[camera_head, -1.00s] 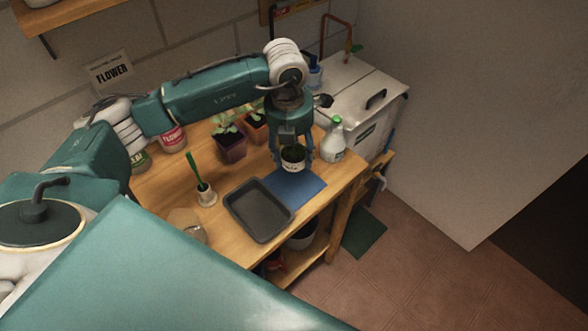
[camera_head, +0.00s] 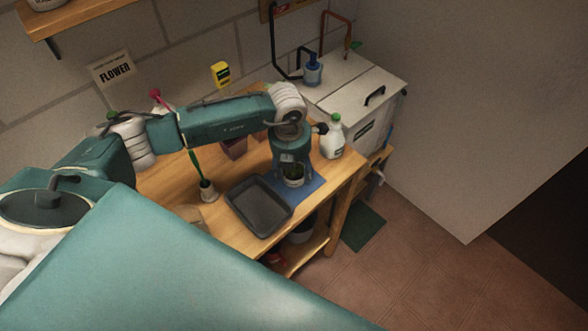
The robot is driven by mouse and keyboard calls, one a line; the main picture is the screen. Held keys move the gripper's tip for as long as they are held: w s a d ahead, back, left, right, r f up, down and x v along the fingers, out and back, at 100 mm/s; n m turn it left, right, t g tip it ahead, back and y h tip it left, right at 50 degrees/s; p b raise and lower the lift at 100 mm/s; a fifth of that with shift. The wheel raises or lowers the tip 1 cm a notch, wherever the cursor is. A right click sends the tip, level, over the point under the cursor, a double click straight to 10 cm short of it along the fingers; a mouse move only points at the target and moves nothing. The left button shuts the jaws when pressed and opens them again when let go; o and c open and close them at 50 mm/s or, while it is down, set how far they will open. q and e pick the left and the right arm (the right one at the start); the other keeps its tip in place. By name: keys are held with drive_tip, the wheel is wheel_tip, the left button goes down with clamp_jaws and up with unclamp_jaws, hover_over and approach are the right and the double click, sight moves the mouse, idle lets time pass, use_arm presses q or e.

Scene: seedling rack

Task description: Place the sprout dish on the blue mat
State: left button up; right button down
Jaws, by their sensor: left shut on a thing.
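The sprout dish (camera_head: 293,181) is a small white pot with dark green growth on top. It is at the blue mat (camera_head: 312,187), low over it or touching it; I cannot tell which. My left gripper (camera_head: 293,178) points down and is shut on the sprout dish, a finger at each side. The gripper and dish hide part of the mat. My right gripper is not in view.
A dark grey tray (camera_head: 259,207) lies just left of the mat.

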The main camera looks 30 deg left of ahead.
sight(292, 173)
use_arm(q)
drive_tip(key=o, duration=1.2)
drive_tip(key=shift+r+p, duration=0.2)
drive_tip(key=shift+p, duration=0.15)
drive_tip(key=shift+r+b, duration=0.3)
drive_tip(key=shift+b, duration=0.05)
drive_tip(key=shift+s+a+r+b, duration=0.15)
drive_tip(key=shift+r+b, duration=0.3)
drive_tip(key=shift+r, duration=1.4)
drive_tip(key=shift+s+d+r+b, duration=0.1)
drive_tip(key=shift+s+r+b, duration=0.3)
drive_tip(key=shift+r, duration=1.45)
drive_tip(key=shift+s+a+r+b, duration=0.1)
drive_tip(key=shift+r+b, duration=0.4)
drive_tip(key=shift+r, duration=1.35)
